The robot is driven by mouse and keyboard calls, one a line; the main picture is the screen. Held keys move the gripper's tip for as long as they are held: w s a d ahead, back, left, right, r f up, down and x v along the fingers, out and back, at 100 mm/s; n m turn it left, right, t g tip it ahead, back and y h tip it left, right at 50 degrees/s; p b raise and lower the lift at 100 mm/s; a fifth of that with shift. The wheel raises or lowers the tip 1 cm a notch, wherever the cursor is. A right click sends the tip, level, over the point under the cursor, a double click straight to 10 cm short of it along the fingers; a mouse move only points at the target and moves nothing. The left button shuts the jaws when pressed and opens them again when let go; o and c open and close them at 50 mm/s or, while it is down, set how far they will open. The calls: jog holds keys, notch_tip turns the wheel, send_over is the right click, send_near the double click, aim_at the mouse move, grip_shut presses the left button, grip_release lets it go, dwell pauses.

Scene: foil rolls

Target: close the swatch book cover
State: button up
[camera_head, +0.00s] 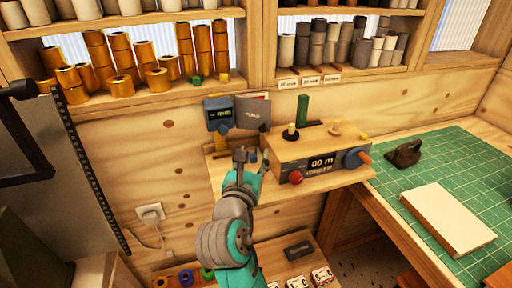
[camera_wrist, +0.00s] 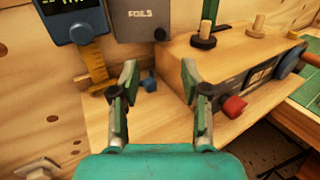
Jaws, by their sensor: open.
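The swatch book has a grey cover (camera_head: 252,114) with pale lettering and stands at the wall behind the small wooden shelf. In the head view my gripper (camera_head: 246,158) is just below and in front of the book.
A blue gauge (camera_head: 218,113) hangs close left of the book. A wooden counter box (camera_head: 315,155) with pegs, a red knob and a blue dial stands close right. A green cutting mat (camera_head: 425,215) lies farther right. Shelves of foil rolls (camera_head: 120,60) are above.

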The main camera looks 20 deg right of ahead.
jog(key=shift+s+a, duration=0.15)
jog(key=shift+s, duration=0.1)
